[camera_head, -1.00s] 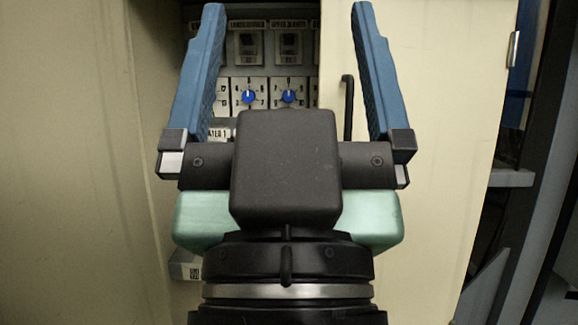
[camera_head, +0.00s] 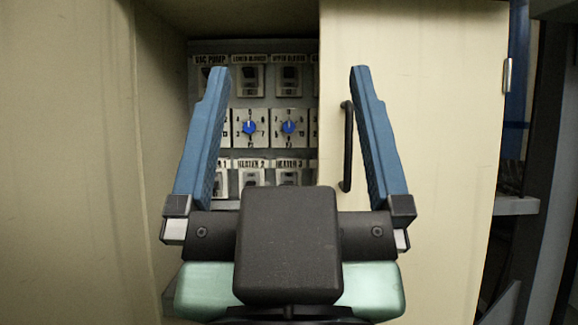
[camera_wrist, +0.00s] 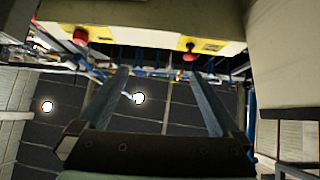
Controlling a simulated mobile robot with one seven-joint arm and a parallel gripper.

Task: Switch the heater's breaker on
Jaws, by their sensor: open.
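The breaker panel (camera_head: 265,97) sits inside an open beige cabinet in the head view. Its lower row has grey breakers under labels, two reading like HEATER 2 (camera_head: 252,179) and HEATER 3 (camera_head: 288,179); a third (camera_head: 221,182) is partly behind my left finger. The lower row is cut off by my gripper body, and I cannot tell the lever positions. My gripper (camera_head: 288,72) is open and empty in front of the panel, its blue fingers wide apart and pointing up in the picture. The wrist view shows both fingers (camera_wrist: 160,73), with no breaker visible.
Above are two blue knobs (camera_head: 249,128) and an upper row of breakers (camera_head: 248,80). The right cabinet door (camera_head: 420,110) has a black handle (camera_head: 347,146) near my right finger. The left cabinet wall (camera_head: 75,150) is close. The wrist view shows red buttons (camera_wrist: 80,35) overhead.

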